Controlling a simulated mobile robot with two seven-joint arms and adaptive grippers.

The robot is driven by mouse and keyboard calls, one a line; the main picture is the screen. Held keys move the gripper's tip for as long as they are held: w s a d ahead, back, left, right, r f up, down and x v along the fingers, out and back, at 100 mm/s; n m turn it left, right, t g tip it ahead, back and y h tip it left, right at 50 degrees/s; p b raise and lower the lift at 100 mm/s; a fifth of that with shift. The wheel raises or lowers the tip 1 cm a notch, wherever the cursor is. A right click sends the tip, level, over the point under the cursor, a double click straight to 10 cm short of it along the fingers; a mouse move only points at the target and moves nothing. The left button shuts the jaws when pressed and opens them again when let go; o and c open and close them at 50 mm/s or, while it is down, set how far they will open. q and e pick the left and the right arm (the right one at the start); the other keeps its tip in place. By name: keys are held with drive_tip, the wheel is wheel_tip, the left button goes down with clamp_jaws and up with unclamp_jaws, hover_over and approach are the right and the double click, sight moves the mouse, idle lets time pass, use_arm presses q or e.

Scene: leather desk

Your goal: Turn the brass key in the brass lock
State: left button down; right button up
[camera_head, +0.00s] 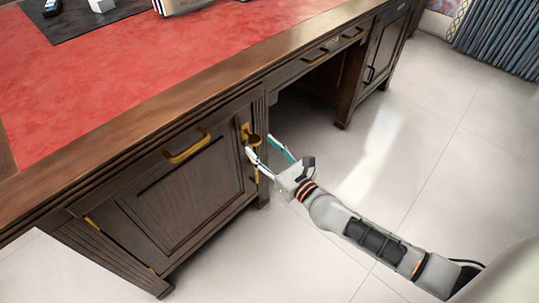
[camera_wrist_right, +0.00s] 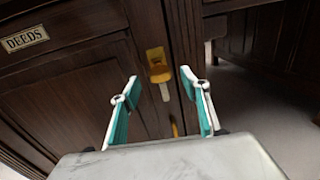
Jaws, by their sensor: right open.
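The brass lock (camera_head: 245,130) is a small plate on the upper right edge of the desk's cabinet door. The brass key (camera_head: 254,140) sticks out from it. In the right wrist view the lock plate (camera_wrist_right: 154,54) is above the key's head (camera_wrist_right: 160,73), and a pale strip hangs just below the key. My right gripper (camera_head: 259,143) is open, with its fingertips on either side of the key. In the wrist view the fingertips (camera_wrist_right: 159,75) flank the key with gaps on both sides, apart from it. My left gripper is in neither view.
The cabinet door has a brass handle (camera_head: 188,148) left of the lock and a "DEEDS" label (camera_wrist_right: 24,39). The desk's red leather top (camera_head: 130,90) overhangs above. The knee space and tiled floor (camera_head: 400,150) to the right are clear.

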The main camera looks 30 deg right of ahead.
sight(258, 145)
drive_tip(key=shift+w+a+f, duration=0.1)
drive_tip(key=shift+w+a, duration=0.15)
drive_tip(key=shift+w, duration=0.9)
drive_tip(key=shift+w+a, duration=0.25)
drive_tip(key=shift+w, duration=0.85)
drive_tip(key=c, duration=1.1)
